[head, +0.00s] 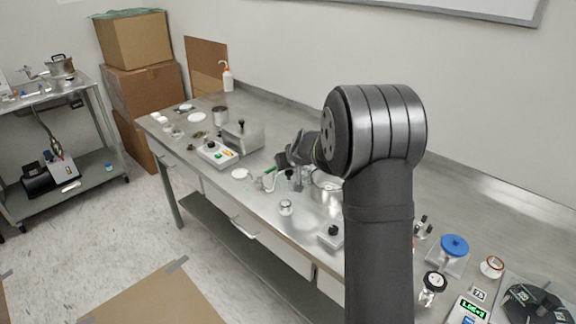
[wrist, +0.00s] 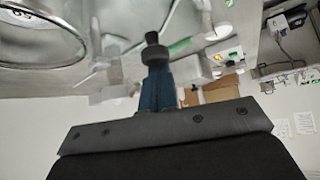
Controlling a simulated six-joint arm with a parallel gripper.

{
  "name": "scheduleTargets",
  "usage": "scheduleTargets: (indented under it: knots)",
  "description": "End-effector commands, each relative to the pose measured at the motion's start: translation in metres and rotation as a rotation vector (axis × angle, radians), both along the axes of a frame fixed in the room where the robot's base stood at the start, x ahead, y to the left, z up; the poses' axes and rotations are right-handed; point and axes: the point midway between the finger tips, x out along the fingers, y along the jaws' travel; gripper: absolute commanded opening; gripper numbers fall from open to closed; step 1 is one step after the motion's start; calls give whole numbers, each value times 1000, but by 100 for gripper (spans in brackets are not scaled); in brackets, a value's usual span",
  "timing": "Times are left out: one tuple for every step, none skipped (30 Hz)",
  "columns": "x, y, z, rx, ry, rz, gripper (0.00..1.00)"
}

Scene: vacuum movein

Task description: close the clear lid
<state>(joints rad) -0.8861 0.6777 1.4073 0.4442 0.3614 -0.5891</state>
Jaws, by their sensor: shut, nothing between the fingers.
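My gripper (head: 282,161) reaches over the middle of the bench in the head view, partly hidden behind my own arm. In the wrist view its blue fingers (wrist: 158,84) are shut with nothing held between them. A dark knob (wrist: 153,50) shows right at the fingertips; I cannot tell whether they touch. A round metal vessel (head: 326,190) stands just right of my gripper, partly covered by my arm. A large round rim (wrist: 84,40) with a marking inside fills the upper left of the wrist view. I cannot make out the clear lid for certain.
A grey box (head: 243,136) and a white switch unit (head: 216,154) stand left of my gripper. A green-ended tube (head: 269,170) lies close by. A small jar (head: 286,207) stands near the front edge.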

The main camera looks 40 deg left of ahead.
Motion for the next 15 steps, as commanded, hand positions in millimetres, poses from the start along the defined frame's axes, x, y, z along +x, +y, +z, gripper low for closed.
scheduleTargets:
  knots:
    - [1, -2, 0, 1, 2, 7, 0]
    - [1, -2, 0, 1, 1, 13, 0]
    - [1, -4, 0, 1, 1, 24, 0]
    - [1, -4, 0, 2, 1, 32, 0]
    - [1, -5, 0, 0, 1, 40, 0]
    - [1, -6, 0, 1, 1, 52, 0]
    - [0, -7, 0, 1, 1, 61, 0]
    - [1, -8, 0, 1, 2, 71, 0]
    - [1, -10, 0, 0, 1, 86, 0]
    - [1, -12, 0, 1, 1, 99, 0]
    - [1, -13, 0, 1, 2, 113, 0]
    - [1, -15, 0, 1, 2, 133, 0]
    - [1, -17, 0, 1, 2, 149, 0]
    - [1, -18, 0, 1, 2, 165, 0]
    - [1, -20, 0, 1, 2, 185, 0]
